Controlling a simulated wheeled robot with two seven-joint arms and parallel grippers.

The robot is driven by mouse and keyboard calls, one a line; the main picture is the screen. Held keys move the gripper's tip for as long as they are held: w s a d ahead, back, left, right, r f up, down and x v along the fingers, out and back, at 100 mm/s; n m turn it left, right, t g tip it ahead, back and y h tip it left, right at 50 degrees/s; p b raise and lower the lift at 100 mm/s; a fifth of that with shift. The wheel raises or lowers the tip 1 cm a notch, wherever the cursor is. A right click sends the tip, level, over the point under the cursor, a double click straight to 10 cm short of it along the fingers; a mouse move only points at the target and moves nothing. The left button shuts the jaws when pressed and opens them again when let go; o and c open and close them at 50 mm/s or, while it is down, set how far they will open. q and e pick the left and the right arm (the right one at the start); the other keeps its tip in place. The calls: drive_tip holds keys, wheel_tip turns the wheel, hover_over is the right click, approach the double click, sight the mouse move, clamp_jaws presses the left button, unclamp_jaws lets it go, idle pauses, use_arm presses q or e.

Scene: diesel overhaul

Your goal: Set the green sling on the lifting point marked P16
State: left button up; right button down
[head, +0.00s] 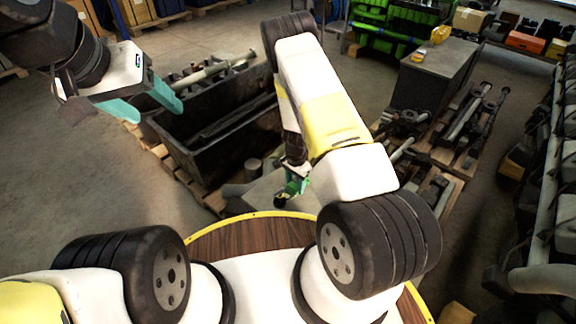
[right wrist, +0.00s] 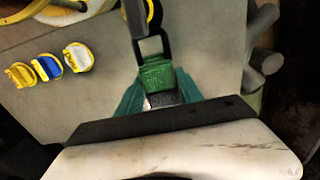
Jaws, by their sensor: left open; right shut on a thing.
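My right gripper (right wrist: 160,100) is shut on a green block-like piece (right wrist: 157,73), which looks like part of the green sling. A dark link (right wrist: 150,45) joins its upper end in the right wrist view. In the head view the green piece (head: 294,186) shows small below my right forearm, above a light grey surface, and the fingers are mostly hidden. I cannot tell whether the link touches anything. My left gripper (head: 146,103) is open and empty, high at the upper left. No P16 mark is readable in either view.
Yellow, blue and white tag-like pieces (right wrist: 48,66) lie on the grey surface (right wrist: 105,105). Grey cylinders (right wrist: 263,45) stand at its right edge. A large dark bin (head: 215,140) stands left of my right arm. Metal parts on pallets (head: 440,130) lie to the right. Floor at left is clear.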

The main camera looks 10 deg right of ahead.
sight(295, 183)
drive_tip(key=shift+r, duration=2.45)
